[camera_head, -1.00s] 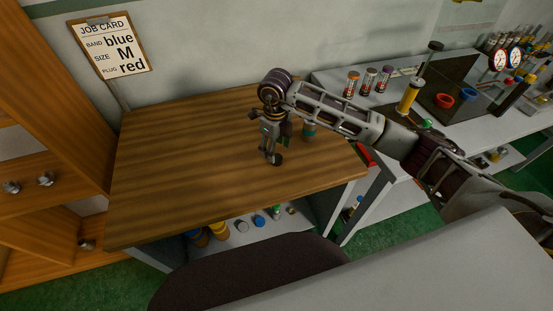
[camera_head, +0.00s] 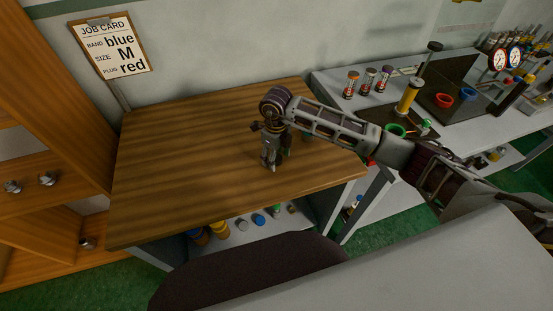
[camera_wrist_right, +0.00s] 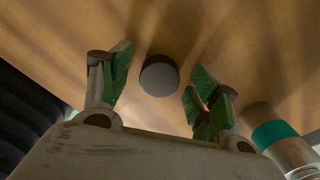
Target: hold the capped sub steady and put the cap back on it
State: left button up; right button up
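My right gripper (camera_head: 269,166) points down over the wooden table. In the right wrist view its green-padded fingers (camera_wrist_right: 160,92) are spread apart. A dark grey round piece, seemingly the cap (camera_wrist_right: 159,76), lies on the table between the fingers in that view, not gripped. In the head view the gripper hides it. A grey cylinder with a teal band, seemingly the sub (camera_wrist_right: 282,138), stands beside the gripper at the lower right of the wrist view. In the head view my right arm mostly hides it. My left gripper is not in view.
The wooden table (camera_head: 180,165) is clear to the left. A grey bench (camera_head: 330,82) at the right holds small jars (camera_head: 369,79), a yellow cylinder (camera_head: 408,97), and red (camera_head: 444,101) and blue (camera_head: 467,94) rings. A job card (camera_head: 110,45) hangs on the wall.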

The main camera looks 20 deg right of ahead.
jog(key=c, duration=0.9)
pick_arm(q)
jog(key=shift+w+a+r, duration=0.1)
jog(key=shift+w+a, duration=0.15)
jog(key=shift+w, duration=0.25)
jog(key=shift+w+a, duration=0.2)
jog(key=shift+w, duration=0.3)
pick_arm(e)
jog(key=shift+o, duration=0.2)
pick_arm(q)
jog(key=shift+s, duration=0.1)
pick_arm(e)
jog(key=shift+r, duration=0.1)
jog(key=shift+r, duration=0.5)
notch_tip(320, 180, up, 3)
jog(key=shift+r, duration=0.1)
notch_tip(320, 180, up, 4)
jog(key=shift+r+b, duration=0.2)
jog(key=shift+b, duration=0.2)
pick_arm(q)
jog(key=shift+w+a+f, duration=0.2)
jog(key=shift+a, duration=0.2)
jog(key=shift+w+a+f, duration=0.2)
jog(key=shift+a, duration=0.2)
pick_arm(e)
jog(key=shift+r, duration=0.65)
